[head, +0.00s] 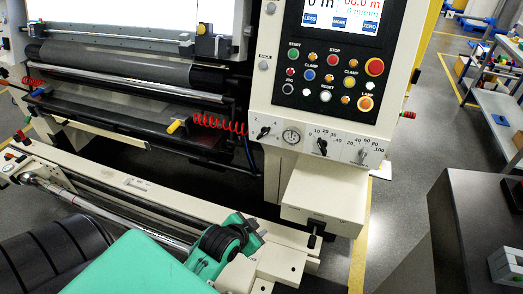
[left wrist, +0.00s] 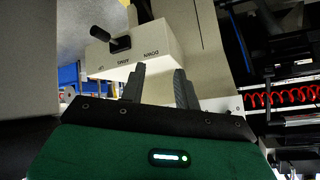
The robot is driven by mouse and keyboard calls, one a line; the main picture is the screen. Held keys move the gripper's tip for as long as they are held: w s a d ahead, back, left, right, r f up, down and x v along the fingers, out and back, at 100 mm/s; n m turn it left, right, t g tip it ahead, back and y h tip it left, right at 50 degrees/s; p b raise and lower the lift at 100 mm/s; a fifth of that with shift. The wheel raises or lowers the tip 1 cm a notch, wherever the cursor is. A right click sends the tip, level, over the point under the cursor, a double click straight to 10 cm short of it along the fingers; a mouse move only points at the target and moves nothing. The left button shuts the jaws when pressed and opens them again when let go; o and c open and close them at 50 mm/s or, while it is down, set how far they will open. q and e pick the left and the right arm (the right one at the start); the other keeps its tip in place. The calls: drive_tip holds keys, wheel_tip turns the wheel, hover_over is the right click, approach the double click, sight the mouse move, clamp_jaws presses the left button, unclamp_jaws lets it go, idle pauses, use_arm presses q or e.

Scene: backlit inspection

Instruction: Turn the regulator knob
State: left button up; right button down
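A panel strip (head: 345,153) below the buttons carries a round gauge (head: 291,136) and several knobs. A black knob (head: 263,132) is left of the gauge, a black knob (head: 321,146) with a number scale is right of it, and a grey knob (head: 362,154) is further right. No readable label shows which one is the regulator knob. My left gripper (head: 228,238) is low, left of and below the strip, apart from every knob. In the left wrist view its two dark fingers (left wrist: 159,72) stand apart with nothing between them. My right gripper is not in view.
A cream box (head: 325,195) with a black lever (head: 315,236) juts out below the strip; it also shows in front of the fingers in the left wrist view (left wrist: 150,45). A red coiled hose (head: 218,123) hangs left. A dark cabinet (head: 485,195) stands right.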

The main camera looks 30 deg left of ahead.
use_arm(q)
drive_tip(key=w+a+r+m+t+y, duration=0.1)
drive_tip(key=w+a+r+t, duration=0.4)
drive_tip(key=w, duration=0.3)
drive_tip(key=t+y, duration=0.3)
approach(262, 136)
drive_tip(key=p+x, duration=0.3)
drive_tip(key=x, duration=0.5)
drive_tip(key=shift+w, duration=0.2)
drive_tip(key=shift+w+a, duration=0.2)
drive_tip(key=shift+w, duration=0.35)
drive_tip(key=shift+c, duration=0.4)
clamp_jaws()
